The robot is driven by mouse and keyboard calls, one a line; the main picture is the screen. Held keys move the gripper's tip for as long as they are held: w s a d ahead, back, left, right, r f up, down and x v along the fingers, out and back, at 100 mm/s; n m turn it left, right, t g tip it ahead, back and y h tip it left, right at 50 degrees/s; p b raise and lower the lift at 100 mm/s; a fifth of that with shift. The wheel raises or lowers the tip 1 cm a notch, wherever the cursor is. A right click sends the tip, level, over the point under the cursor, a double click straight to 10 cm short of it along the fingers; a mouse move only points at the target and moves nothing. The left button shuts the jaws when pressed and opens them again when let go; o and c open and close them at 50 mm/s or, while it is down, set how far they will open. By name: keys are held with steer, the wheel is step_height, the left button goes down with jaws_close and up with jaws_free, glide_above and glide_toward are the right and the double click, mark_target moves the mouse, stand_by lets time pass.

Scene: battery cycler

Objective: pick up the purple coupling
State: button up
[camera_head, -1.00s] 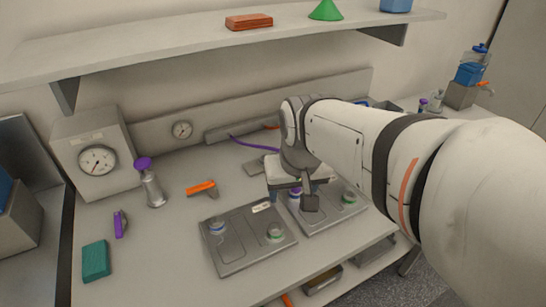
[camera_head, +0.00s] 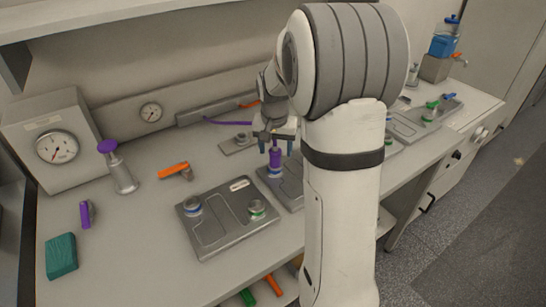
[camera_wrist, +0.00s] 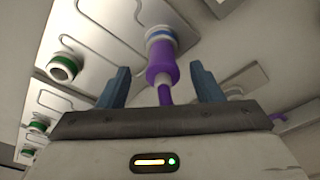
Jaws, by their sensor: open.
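The purple coupling (camera_head: 275,157) stands upright on the blue-ringed port of a grey plate (camera_head: 290,190), partly hidden by my arm. In the wrist view the coupling (camera_wrist: 162,62) has a wide purple body, a pale band and a narrower purple end. My gripper (camera_head: 276,147) is open, with one blue finger on each side of the coupling. In the wrist view the gripper (camera_wrist: 161,72) has a visible gap between each finger and the coupling, so it does not hold it. The narrow end lies between the fingers, towards the palm.
A second grey plate (camera_head: 222,231) with two ports lies to the left. An orange-handled piece (camera_head: 174,169), a purple-topped bottle (camera_head: 122,175), a teal block (camera_head: 61,256) and a gauge box (camera_head: 58,150) stand further left. A shelf (camera_head: 130,14) runs overhead.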

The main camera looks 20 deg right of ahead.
mark_target(275, 156)
steer(key=f, duration=0.2)
steer(key=w+f, duration=0.1)
steer(key=f, duration=0.1)
steer(key=shift+d+f, duration=0.15)
steer(key=shift+c, duration=0.2)
steer(key=c, duration=1.2)
step_height(275, 156, up, 10)
steer(key=shift+r, duration=0.1)
